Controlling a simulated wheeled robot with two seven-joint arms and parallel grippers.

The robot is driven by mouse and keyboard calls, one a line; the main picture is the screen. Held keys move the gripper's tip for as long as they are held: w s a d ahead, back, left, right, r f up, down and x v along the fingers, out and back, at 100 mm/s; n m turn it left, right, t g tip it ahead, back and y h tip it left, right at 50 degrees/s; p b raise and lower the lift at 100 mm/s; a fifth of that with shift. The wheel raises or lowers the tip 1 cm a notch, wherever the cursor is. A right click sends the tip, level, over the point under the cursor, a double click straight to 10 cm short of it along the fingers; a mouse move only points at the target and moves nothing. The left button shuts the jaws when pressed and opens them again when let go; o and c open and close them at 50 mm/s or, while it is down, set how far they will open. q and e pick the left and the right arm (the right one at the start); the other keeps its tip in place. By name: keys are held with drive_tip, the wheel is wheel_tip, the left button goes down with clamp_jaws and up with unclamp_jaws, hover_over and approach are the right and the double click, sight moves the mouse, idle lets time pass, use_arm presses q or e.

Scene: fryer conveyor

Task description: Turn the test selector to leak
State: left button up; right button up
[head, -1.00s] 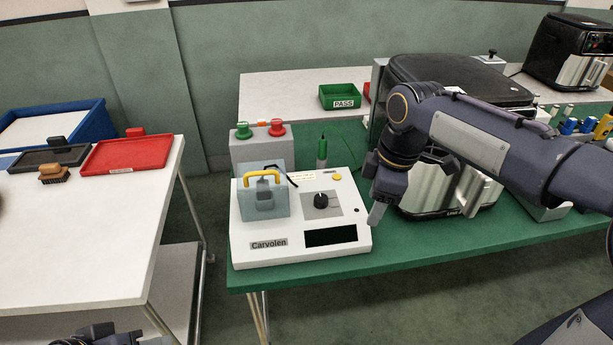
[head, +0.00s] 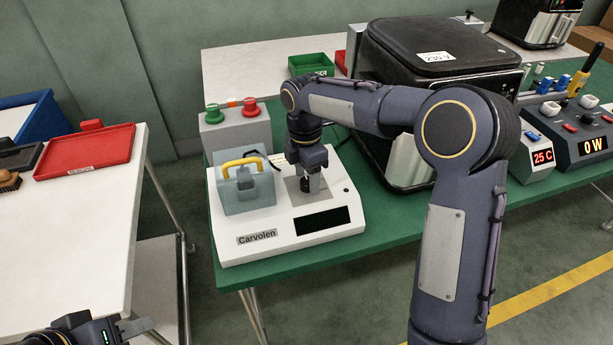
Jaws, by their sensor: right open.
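The white Carvolen tester (head: 270,246) stands on the green bench, with a black display at its front. Its selector knob (head: 306,187) is dark and sits on a grey plate (head: 326,193). My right gripper (head: 308,183) points down over the knob, with its fingertips at or around it. The gripper covers most of the knob, so I cannot tell its pointing direction or whether the fingers touch it. The position labels are not readable. My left gripper (head: 104,332) is partly in view at the bottom left, away from the tester; its jaws are unclear.
A clear box with a yellow handle (head: 242,161) sits on the tester, left of the knob. A grey box with green and red buttons (head: 233,134) stands behind it. A black air fryer (head: 440,60) stands right. A red tray (head: 85,153) lies on the left table.

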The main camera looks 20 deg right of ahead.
drive_tip(key=shift+f, duration=0.25)
drive_tip(key=shift+c, duration=0.2)
drive_tip(key=c, duration=0.9)
